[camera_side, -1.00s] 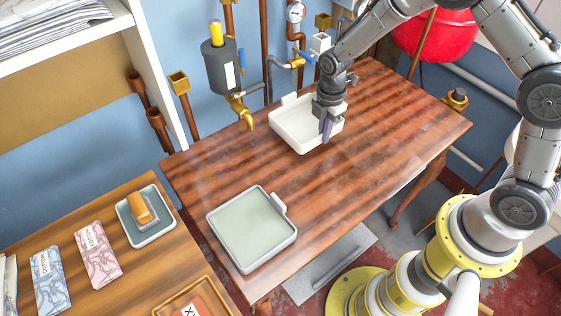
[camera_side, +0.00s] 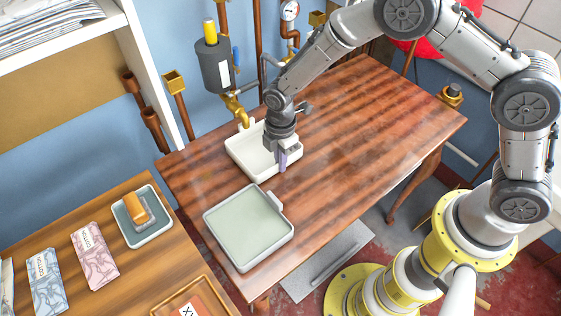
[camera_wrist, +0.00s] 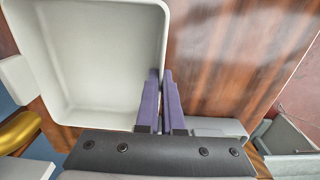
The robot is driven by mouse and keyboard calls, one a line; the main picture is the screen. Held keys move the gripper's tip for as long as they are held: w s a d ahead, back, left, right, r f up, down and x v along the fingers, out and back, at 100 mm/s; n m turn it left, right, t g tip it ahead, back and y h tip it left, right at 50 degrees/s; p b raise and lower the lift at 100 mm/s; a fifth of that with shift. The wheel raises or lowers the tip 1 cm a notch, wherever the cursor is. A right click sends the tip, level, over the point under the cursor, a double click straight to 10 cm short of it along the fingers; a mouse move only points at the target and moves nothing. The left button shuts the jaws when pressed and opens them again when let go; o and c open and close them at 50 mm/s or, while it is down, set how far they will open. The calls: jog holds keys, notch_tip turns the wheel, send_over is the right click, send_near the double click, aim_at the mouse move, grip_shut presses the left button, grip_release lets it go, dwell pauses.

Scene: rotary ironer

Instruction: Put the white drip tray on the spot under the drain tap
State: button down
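The white drip tray (camera_side: 248,150) is on the wooden table, towards its back left edge. Its back left part is below the mouth of the brass drain tap (camera_side: 240,112). My gripper (camera_side: 282,163) points down at the tray's right side. In the wrist view the two purple fingers (camera_wrist: 161,80) are close together with the wall of the white tray (camera_wrist: 95,50) between them. Part of the brass tap (camera_wrist: 18,132) shows at the lower left there. I cannot tell whether the tray touches the table. My wrist hides part of its back right side.
A tray with a pale green inside (camera_side: 248,228) lies just in front of the white tray. A grey cylinder (camera_side: 214,68) and pipes stand on the wall behind. The right half of the wooden table (camera_side: 375,115) is clear. A side table with fabric packets (camera_side: 95,255) stands left.

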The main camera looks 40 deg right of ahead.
jog(key=shift+w+f, duration=0.1)
jog(key=shift+f, duration=0.2)
jog(key=shift+f, duration=0.15)
jog(key=c, duration=1.1)
grip_release()
jog(key=shift+o, duration=0.2)
